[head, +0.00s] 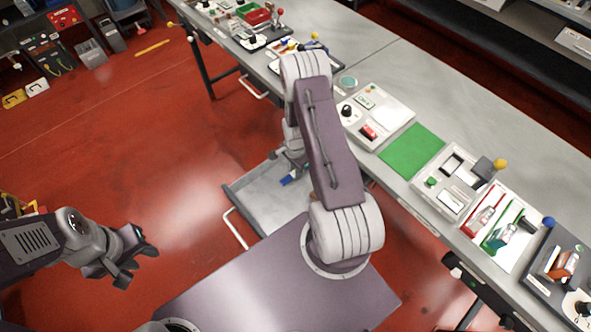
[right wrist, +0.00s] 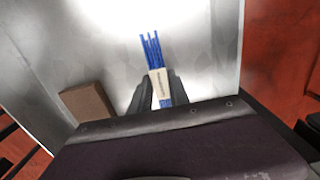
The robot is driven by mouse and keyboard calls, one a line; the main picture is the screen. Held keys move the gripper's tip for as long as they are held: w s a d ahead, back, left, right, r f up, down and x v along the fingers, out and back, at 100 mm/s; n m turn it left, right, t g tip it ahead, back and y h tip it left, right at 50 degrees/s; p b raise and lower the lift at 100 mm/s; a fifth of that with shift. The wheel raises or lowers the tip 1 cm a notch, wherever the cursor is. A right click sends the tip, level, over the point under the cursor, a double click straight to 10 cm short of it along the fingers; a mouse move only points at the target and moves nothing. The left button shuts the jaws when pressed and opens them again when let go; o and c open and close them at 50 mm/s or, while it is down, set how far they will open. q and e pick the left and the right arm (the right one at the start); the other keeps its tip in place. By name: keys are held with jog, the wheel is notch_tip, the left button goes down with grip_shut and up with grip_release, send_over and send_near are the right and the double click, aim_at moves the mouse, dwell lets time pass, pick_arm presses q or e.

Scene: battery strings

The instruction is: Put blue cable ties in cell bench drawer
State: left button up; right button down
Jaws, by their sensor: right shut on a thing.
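The blue cable ties (right wrist: 151,48), a bundle with a pale paper band, stand between the fingers of my right gripper (right wrist: 158,92). The gripper is shut on them. In the head view their blue (head: 289,180) shows just below my right arm, over the open cell bench drawer (head: 243,190). The drawer's grey metal floor (right wrist: 205,70) lies behind the ties in the right wrist view. I cannot tell whether the ties touch it. My left gripper (head: 138,266) is open and empty over the red floor, away from the bench.
A brown block (right wrist: 86,101) lies in the drawer, left of the ties in the right wrist view. The bench top (head: 400,70) above holds a green mat (head: 411,150) and several test fixtures. The floor left of the drawer is clear.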

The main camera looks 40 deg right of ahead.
jog(key=shift+f, duration=0.15)
jog(key=c, duration=1.2)
grip_release()
jog(key=shift+c, duration=0.2)
notch_tip(320, 180, up, 12)
jog(key=s+a+r+n+t, duration=0.1)
jog(key=s+a+r+n, duration=0.8)
jog(key=n, duration=0.7)
jog(key=a+r, duration=0.2)
jog(key=a, duration=0.2)
jog(key=shift+s+a+r+n+b, duration=0.2)
jog(key=shift+s+a+n+b, duration=0.1)
jog(key=shift+n+b, duration=0.1)
